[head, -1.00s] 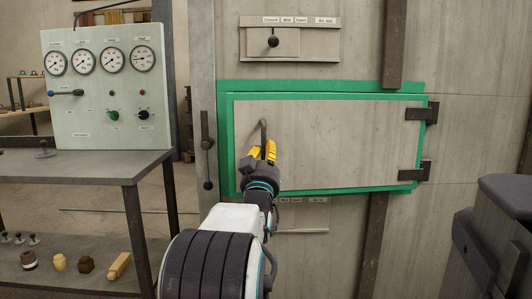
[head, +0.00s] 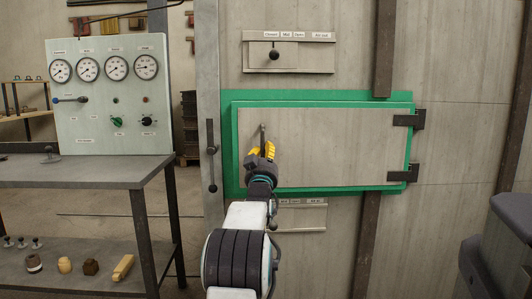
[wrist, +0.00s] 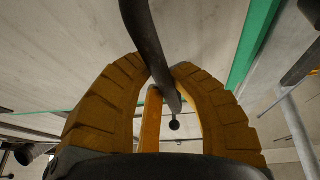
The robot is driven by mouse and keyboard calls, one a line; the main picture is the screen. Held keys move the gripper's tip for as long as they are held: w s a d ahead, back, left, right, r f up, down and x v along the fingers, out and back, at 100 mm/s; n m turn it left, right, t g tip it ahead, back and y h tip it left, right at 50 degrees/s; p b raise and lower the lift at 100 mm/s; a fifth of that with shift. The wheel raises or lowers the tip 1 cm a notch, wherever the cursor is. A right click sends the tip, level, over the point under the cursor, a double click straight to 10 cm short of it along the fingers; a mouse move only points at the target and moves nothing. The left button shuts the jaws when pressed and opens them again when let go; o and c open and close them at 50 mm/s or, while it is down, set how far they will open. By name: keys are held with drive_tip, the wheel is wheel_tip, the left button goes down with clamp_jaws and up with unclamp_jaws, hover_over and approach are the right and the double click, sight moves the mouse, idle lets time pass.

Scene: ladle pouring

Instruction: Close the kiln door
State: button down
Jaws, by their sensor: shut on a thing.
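The kiln door (head: 340,145) is a grey panel with a green edge, hinged at its right side. It sits nearly flush over the green frame (head: 320,95); I cannot tell whether a small gap is left. My gripper (head: 262,149) is at the left part of the door, its yellow fingers shut on the dark upright door handle (head: 263,130). A dark latch lever (head: 211,155) hangs upright on the post left of the door.
A slider plate with a black knob (head: 275,55) is above the door, and another labelled plate (head: 305,217) is below it. A bench (head: 70,172) with a gauge panel (head: 112,95) stands at the left. A dark grey object (head: 505,235) is at the lower right.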

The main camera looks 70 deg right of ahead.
drive_tip(key=shift+w+f, duration=0.15)
drive_tip(key=c, duration=1.1)
unclamp_jaws()
drive_tip(key=shift+w, duration=0.1)
drive_tip(key=shift+v, duration=6)
